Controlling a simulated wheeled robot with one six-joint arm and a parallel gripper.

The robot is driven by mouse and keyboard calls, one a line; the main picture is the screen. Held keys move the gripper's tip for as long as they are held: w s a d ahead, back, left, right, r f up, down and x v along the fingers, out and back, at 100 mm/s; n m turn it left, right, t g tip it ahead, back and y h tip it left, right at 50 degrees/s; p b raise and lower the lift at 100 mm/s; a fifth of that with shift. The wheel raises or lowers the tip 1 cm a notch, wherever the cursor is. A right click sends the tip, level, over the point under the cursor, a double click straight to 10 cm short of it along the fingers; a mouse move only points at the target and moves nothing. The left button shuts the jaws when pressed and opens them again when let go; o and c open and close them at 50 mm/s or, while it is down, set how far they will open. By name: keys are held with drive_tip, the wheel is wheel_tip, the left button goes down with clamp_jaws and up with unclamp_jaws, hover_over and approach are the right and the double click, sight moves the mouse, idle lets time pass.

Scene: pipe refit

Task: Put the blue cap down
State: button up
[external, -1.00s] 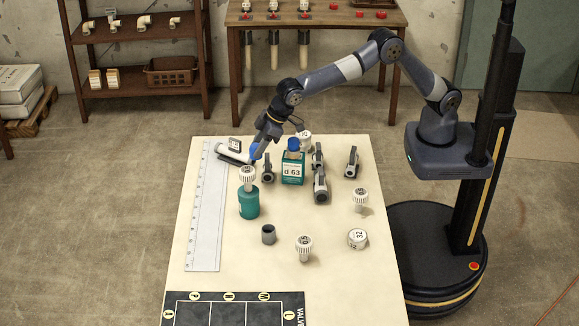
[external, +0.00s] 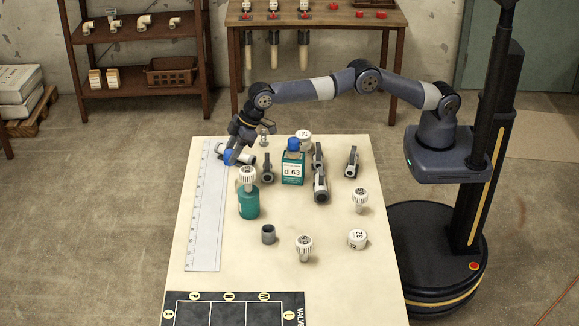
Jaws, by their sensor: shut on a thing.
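The blue cap (external: 230,156) is at the tip of my gripper (external: 233,150), at the far left of the table near the top of the ruler. My gripper is shut on it and tilts down from the arm. The picture is too small to tell whether the cap touches the tabletop. A second blue cap (external: 293,144) sits on the square teal bottle (external: 292,170) marked "d 63". A round teal container (external: 249,204) stands nearer the front, with a white ribbed knob (external: 247,175) at its top.
A white-and-grey tube (external: 246,158) lies partly hidden by my gripper. A long ruler (external: 206,215) lies along the left edge. Grey valves (external: 320,185) stand right of the bottle. A small grey sleeve (external: 268,235) stands in front.

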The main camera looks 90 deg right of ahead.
wheel_tip(320, 180, down, 10)
drive_tip(key=shift+r, duration=0.15)
idle(0.3)
drive_tip(key=shift+f, duration=0.35)
drive_tip(key=o, duration=1)
drive_tip(key=shift+c, duration=0.2)
